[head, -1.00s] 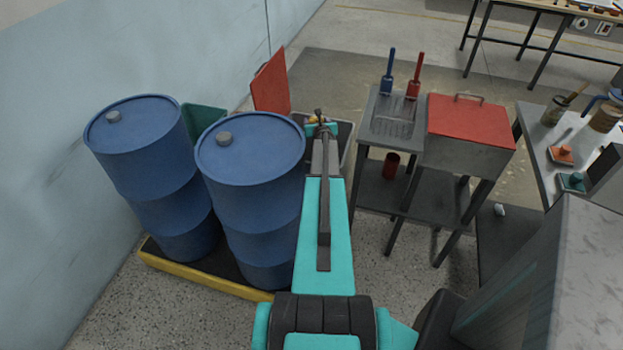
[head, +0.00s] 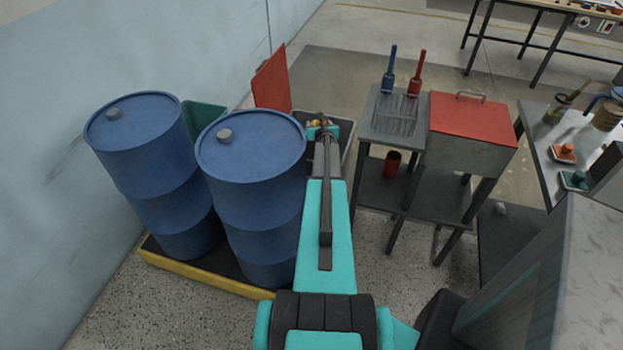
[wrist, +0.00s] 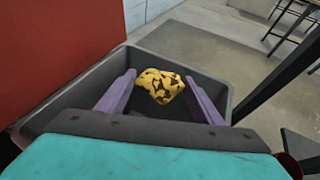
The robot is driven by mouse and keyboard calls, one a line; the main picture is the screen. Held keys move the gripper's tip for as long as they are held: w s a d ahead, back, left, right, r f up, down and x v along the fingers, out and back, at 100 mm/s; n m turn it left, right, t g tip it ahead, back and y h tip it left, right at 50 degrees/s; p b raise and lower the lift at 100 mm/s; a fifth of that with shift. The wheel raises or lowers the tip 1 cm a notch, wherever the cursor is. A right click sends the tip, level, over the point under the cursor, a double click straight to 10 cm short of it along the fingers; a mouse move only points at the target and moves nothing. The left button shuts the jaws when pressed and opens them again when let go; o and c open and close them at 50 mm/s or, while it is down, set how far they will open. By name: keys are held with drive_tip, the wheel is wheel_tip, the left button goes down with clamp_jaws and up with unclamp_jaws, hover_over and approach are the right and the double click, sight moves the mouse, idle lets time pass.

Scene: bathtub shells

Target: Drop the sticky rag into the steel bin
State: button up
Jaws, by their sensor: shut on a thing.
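The sticky rag is a crumpled yellow cloth with dark blotches (wrist: 160,85). In the wrist view it sits between the two purple fingers of my gripper (wrist: 161,80), which is shut on it. Below and around it is the steel bin (wrist: 62,96), an open-topped dark grey box with its red lid (wrist: 60,45) standing up on the left. The rag is over the bin's opening; its exact height is hard to tell. In the head view my arm hides much of the bin (head: 349,143), and my gripper (head: 320,126) shows small at its mouth.
Two blue drums (head: 250,160) stand on a yellow-edged pallet (head: 205,278) left of my arm. A green container (head: 203,118) is behind them. Right of the bin is a grey stand (head: 385,135) with blue and red brushes and a red-lidded box (head: 470,120).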

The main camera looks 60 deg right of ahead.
drive_tip(key=shift+f+b, duration=2.35)
drive_tip(key=shift+f, duration=0.25)
drive_tip(key=o, duration=1.1)
drive_tip(key=shift+s+a, duration=0.1)
drive_tip(key=shift+b+v, duration=0.35)
drive_tip(key=shift+v, duration=6.4)
drive_tip(key=shift+r, duration=0.1)
drive_tip(key=shift+r, duration=0.1)
